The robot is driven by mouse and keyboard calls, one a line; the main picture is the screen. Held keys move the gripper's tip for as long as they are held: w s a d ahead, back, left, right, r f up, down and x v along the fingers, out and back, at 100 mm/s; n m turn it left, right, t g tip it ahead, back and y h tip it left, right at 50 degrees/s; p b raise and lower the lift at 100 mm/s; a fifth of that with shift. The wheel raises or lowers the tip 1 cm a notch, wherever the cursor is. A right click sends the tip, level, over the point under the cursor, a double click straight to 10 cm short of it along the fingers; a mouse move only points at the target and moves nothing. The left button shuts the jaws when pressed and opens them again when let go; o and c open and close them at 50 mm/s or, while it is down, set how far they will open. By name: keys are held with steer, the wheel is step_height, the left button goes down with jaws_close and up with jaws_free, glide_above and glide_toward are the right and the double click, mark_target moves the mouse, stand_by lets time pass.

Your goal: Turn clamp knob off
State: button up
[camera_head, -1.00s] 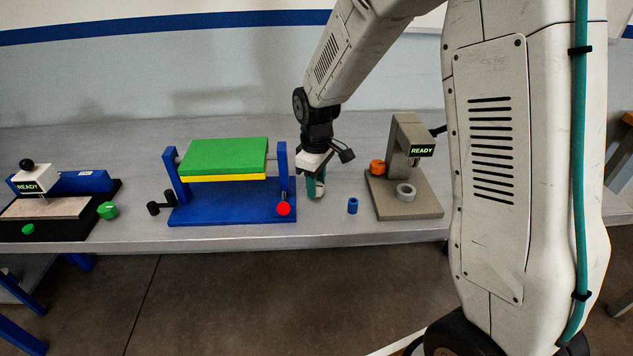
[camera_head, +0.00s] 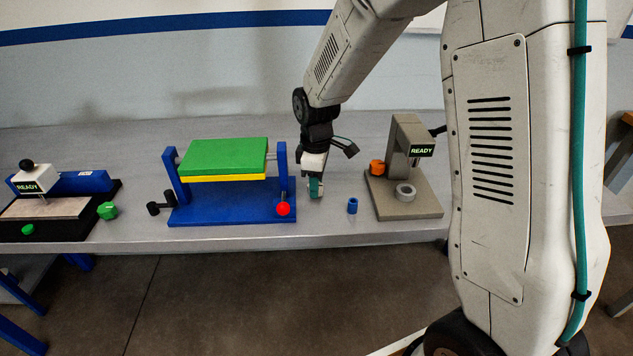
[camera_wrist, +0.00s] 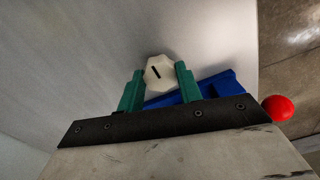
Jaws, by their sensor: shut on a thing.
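The clamp knob, a cream many-sided knob with a black line on its top (camera_wrist: 159,73), shows in the wrist view between my two green fingers. My gripper (camera_wrist: 158,80) is shut on it, one finger on each side. The black line lies slantwise in the picture. In the head view my gripper (camera_head: 315,186) points down at the right end of the blue fixture (camera_head: 225,214), and it hides most of the knob. The fixture carries a green plate (camera_head: 224,157) over a yellow one.
A red ball (camera_head: 283,209) on the fixture stands close left of my gripper. A small blue cylinder (camera_head: 352,205) and a grey press with a READY display (camera_head: 408,140) are to the right. A black-based machine (camera_head: 60,228) is at the far left.

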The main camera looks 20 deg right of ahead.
steer(key=o, duration=1)
step_height(320, 180, up, 8)
steer(key=shift+f, duration=0.1)
